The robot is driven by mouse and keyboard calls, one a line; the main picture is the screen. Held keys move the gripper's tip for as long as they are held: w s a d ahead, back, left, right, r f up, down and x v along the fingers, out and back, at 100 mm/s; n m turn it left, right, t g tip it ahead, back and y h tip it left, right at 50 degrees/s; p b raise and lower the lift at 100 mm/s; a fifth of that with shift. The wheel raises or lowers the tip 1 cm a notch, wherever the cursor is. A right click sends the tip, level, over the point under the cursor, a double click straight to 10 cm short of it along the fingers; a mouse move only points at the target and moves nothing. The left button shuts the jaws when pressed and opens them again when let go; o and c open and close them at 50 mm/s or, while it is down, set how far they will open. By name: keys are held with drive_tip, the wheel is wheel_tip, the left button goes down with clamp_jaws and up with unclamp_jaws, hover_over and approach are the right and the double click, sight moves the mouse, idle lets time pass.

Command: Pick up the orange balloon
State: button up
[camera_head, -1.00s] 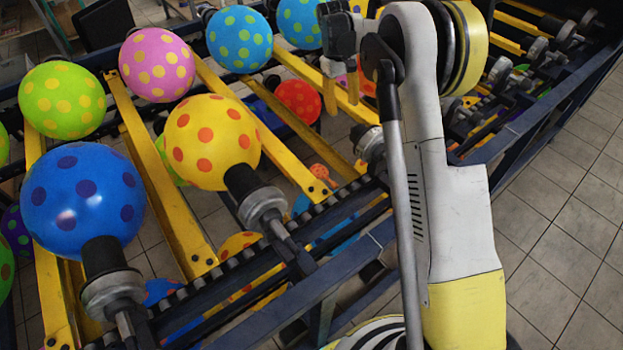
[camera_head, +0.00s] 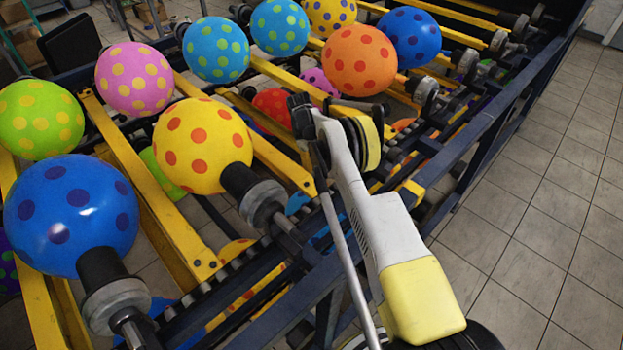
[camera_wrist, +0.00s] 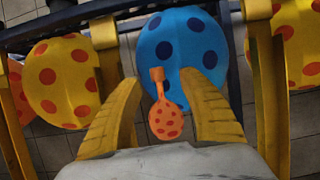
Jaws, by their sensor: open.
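A small orange balloon with red dots (camera_wrist: 166,122) and a narrow orange neck shows between the fingers in the wrist view, in front of a blue balloon. I cannot tell its exact distance from the fingertips. My gripper (camera_wrist: 158,82) has its two yellow fingers spread on either side of it, with nothing clamped. In the head view only the dark body of the gripper shows clearly beside the rack; the small orange balloon is not clearly visible there. A large orange balloon with red dots (camera_head: 359,61) sits on the upper rack, beyond my arm.
In the wrist view, a blue balloon (camera_wrist: 196,42) lies behind the small orange one, with a yellow balloon (camera_wrist: 60,78) at left. Yellow bars (camera_wrist: 268,85) flank the fingers. In the head view, a yellow balloon (camera_head: 200,146) is left of my arm. Tiled floor (camera_head: 515,220) is clear at right.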

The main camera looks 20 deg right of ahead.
sight(324, 182)
drive_tip(key=b+x, duration=0.1)
drive_tip(key=x, duration=0.2)
drive_tip(key=b+x, duration=0.2)
drive_tip(key=shift+d+f, duration=0.25)
drive_tip(key=shift+f, duration=0.15)
drive_tip(key=shift+r, duration=0.1)
drive_tip(key=c, duration=0.8)
